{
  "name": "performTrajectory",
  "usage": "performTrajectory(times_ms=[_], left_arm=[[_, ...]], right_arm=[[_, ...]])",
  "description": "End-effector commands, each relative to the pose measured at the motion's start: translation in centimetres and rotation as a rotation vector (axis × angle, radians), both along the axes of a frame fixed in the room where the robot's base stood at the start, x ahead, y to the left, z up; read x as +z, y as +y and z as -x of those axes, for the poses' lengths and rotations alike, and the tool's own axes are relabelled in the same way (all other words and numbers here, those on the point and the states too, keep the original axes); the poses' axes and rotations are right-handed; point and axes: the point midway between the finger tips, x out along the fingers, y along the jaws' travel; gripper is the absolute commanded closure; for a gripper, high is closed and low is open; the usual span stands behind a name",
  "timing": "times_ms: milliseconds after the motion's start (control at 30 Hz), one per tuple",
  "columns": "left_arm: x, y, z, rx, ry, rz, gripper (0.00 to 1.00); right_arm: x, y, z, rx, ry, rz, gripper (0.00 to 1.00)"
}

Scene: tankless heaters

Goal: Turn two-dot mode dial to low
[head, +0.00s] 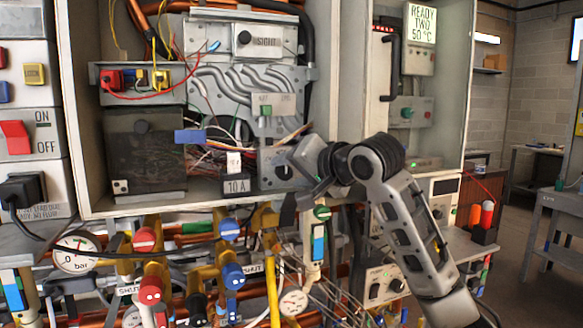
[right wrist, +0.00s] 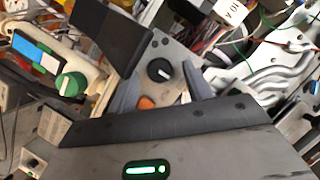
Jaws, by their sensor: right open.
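The mode dial (right wrist: 160,70) is a round black knob with a white pointer mark, on a small grey panel (right wrist: 183,50) in the right wrist view. Small dark dots show on the panel near it. In the head view the dial (head: 283,172) shows small on the panel below the ducts, partly crowded by my gripper. My right gripper (head: 297,176) is open close in front of that panel. In the right wrist view its two fingers (right wrist: 160,90) stand on either side below the dial; contact cannot be told. My left gripper is not in view.
An orange part (right wrist: 147,103) lies between the fingers. A dark block (right wrist: 110,38) and a green knob (right wrist: 70,84) are beside the panel. Pipes, valves and a pressure gauge (head: 76,252) crowd below the cabinet. A black box (head: 145,150) stands to the left.

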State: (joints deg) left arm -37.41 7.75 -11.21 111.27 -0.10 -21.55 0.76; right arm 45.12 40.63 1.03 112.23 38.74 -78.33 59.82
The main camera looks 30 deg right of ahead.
Motion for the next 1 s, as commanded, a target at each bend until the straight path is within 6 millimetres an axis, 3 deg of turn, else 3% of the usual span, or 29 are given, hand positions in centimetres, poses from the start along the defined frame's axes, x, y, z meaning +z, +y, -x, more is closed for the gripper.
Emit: performTrajectory(times_ms=[367, 533, 567, 1000], left_arm=[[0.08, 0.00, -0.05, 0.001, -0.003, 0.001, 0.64], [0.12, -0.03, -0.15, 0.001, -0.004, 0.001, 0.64], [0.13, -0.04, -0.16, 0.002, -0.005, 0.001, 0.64], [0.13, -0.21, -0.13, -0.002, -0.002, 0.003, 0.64]], right_arm=[[-0.23, 0.04, -0.70, 0.000, -0.001, 0.002, 0.49], [-0.23, 0.04, -0.68, 0.000, 0.001, 0.001, 0.91], [-0.23, 0.04, -0.68, 0.000, 0.001, 0.001, 0.94], [-0.12, 0.08, -0.68, -0.001, 0.019, 0.084, 0.94]])
